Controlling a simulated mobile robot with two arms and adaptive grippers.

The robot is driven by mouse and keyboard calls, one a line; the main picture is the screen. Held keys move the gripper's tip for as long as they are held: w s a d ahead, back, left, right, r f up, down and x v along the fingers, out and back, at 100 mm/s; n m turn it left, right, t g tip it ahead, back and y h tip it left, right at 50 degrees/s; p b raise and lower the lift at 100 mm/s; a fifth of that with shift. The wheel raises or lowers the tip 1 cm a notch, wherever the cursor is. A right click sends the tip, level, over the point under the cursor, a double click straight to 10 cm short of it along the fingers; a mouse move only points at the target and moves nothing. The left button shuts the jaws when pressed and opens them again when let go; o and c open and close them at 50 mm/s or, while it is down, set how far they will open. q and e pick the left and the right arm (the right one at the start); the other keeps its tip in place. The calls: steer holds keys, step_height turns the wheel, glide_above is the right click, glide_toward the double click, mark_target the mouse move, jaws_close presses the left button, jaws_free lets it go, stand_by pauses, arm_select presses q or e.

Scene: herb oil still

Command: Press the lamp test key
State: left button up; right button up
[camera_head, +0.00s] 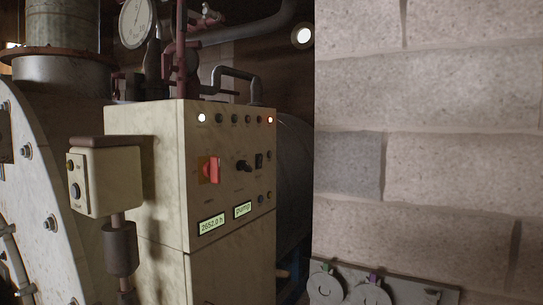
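A cream control cabinet (150,185) stands left of centre, its front panel facing right. A row of small round lamps runs along the panel's top. The leftmost lamp (201,118) glows white and the rightmost lamp (269,120) glows orange. Below are a red switch (211,169), a black knob (243,166) and a black rocker (258,161). Two small round controls (265,198) sit at the lower right. The labels are too small to read, so I cannot tell which control is the lamp test key. Neither gripper is in view.
Lit displays read "2652.0 h" (211,224) and "pump" (243,209). A smaller cream box (110,181) with buttons stands on a post in front of the cabinet. A pressure gauge (135,22) and pipes rise behind. A block wall (440,170) fills the right.

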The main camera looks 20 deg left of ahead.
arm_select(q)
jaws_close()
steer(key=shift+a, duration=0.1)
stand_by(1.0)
